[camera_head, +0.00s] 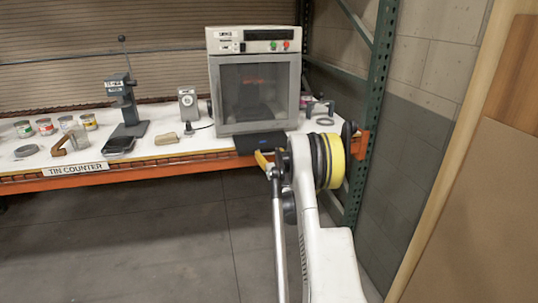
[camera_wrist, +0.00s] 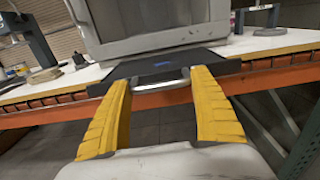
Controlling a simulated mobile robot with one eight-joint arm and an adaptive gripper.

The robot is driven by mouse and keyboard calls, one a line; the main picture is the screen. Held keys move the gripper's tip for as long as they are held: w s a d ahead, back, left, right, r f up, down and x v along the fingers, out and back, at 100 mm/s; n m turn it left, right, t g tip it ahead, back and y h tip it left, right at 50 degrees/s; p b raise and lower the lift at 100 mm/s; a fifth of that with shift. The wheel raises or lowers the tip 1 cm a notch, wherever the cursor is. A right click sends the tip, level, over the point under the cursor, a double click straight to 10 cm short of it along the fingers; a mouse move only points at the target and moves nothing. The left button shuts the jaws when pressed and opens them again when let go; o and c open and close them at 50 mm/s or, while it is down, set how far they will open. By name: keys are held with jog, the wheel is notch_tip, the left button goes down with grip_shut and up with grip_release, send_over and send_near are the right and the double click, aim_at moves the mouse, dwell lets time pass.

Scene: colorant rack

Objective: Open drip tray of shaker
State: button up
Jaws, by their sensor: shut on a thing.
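The shaker (camera_head: 255,85) is a grey cabinet with a dark window, standing on the counter; its lower front shows in the wrist view (camera_wrist: 150,38). Its dark drip tray (camera_head: 252,142) sticks out from under the front to the counter edge. In the wrist view the tray (camera_wrist: 212,68) has a blue mark and a silver bar handle (camera_wrist: 160,84). My gripper (camera_head: 265,162) is at the tray's front. In the wrist view its yellow fingers (camera_wrist: 163,100) are at both ends of the handle, shut on it. The arm hides part of the tray's right side.
The counter (camera_head: 75,168) has an orange front beam. Several tins, a stand press (camera_head: 126,105) and a small gauge (camera_head: 188,104) are left of the shaker. A green rack post (camera_head: 372,100) rises at the right. The floor (camera_head: 150,240) in front is clear.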

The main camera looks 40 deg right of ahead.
jog(key=shift+s+d, duration=0.1)
jog(key=o, duration=1.3)
jog(key=v, duration=1.2)
